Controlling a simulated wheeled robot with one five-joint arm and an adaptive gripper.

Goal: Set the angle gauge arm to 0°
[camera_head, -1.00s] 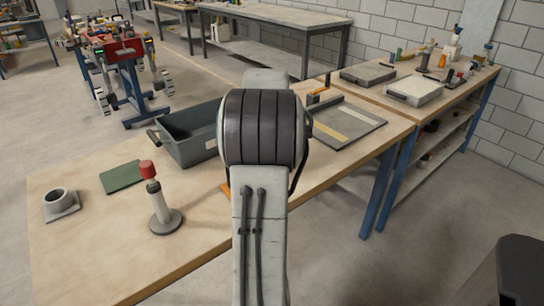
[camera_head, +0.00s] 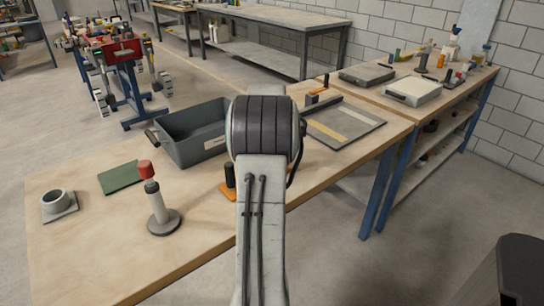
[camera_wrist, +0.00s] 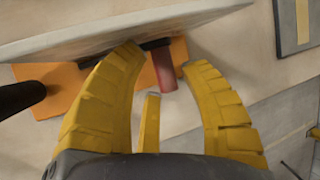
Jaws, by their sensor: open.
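In the wrist view my gripper (camera_wrist: 165,60) is open, its yellow fingers spread on either side of a short red cylinder (camera_wrist: 165,72). I cannot tell whether either finger touches it. The red cylinder sits beneath the edge of a pale slab (camera_wrist: 110,25), which crosses the top of the view. Behind it is an orange base (camera_wrist: 60,85) with a black post (camera_wrist: 20,97) at the left. The orange base also shows in the head view (camera_head: 228,192), partly behind my arm. No angle scale is readable, so I cannot tell the gauge arm's angle. My gripper is hidden in the head view.
On the bench (camera_head: 100,235) are a red-topped post (camera_head: 155,205), a ring on a plate (camera_head: 57,204), a green mat (camera_head: 120,177), a grey bin (camera_head: 190,135) and a flat grey board (camera_head: 365,130). The bench's front left is mostly clear.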

